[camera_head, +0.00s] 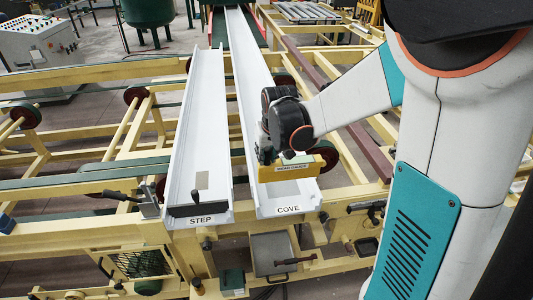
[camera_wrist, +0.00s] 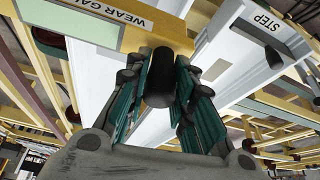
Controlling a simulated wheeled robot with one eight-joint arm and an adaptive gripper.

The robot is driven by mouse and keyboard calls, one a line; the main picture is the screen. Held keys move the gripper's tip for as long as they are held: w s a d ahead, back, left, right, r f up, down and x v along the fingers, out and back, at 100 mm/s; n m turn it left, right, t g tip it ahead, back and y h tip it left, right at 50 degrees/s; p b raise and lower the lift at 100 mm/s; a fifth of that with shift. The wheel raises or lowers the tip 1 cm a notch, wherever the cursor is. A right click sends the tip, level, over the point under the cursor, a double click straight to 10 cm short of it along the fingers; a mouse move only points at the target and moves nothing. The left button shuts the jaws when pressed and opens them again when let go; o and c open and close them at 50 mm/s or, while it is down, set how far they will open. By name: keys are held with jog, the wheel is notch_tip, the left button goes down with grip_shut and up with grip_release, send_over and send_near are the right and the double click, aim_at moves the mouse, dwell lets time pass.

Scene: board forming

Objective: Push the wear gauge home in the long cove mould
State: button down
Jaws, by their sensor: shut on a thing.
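The wear gauge is a yellow block (camera_head: 302,168) with a white lettered label; it also shows at the top of the wrist view (camera_wrist: 168,33). It sits across the near part of the long white cove mould (camera_head: 250,80), above the end labelled COVE. My gripper (camera_head: 266,152) is shut on the gauge's dark round handle (camera_wrist: 158,78), which stands between the two finger pads in the wrist view. The gauge's underside is hidden, so I cannot tell how deep it sits or whether it touches the mould floor.
The white step mould (camera_head: 203,100) lies parallel on the left, with a dark bar (camera_head: 198,210) at its near end. Yellow frame rails (camera_head: 90,232) surround both moulds. A clamp lever (camera_head: 366,206) sits right of the cove end. A control desk (camera_head: 37,40) stands back left.

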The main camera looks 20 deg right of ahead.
aim_at(268, 179)
jog(key=shift+f+b, duration=3.9)
jog(key=shift+f, duration=0.9)
jog(key=shift+f+b, duration=1.65)
jog(key=shift+f, duration=0.05)
jog(key=c, duration=1.3)
grip_release()
jog(key=v, duration=1.2)
jog(key=shift+s, duration=0.1)
